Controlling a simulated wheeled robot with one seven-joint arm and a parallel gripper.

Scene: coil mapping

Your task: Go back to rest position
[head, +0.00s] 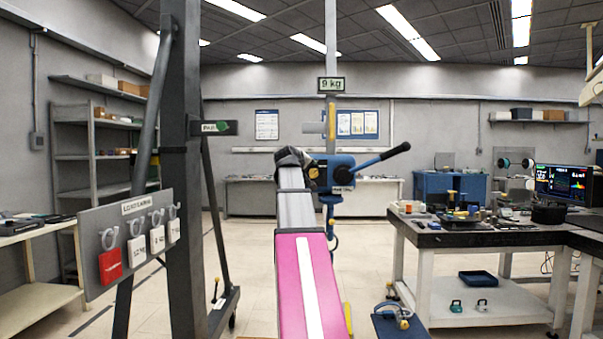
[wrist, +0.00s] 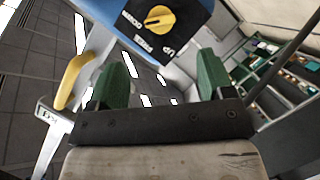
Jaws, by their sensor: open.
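My gripper (wrist: 163,80) shows in the wrist view with its two green fingers spread apart and nothing between them. Beyond the fingers is a blue and black control box with a yellow knob (wrist: 158,17) and the words UP and DOWN. A yellow handle (wrist: 73,80) is at the left of that view. In the head view my pink and grey arm reaches forward to a blue hoist unit (head: 335,172) with a black-gripped lever (head: 383,158). My fingers are hidden there behind the arm and hoist. I cannot tell whether they touch the unit.
A dark frame post (head: 182,220) stands on the left with a tag panel (head: 128,240) hanging on it. A cluttered workbench (head: 480,238) with a monitor (head: 562,186) is on the right. Shelves (head: 95,165) stand far left. Open floor (head: 255,250) lies between post and arm.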

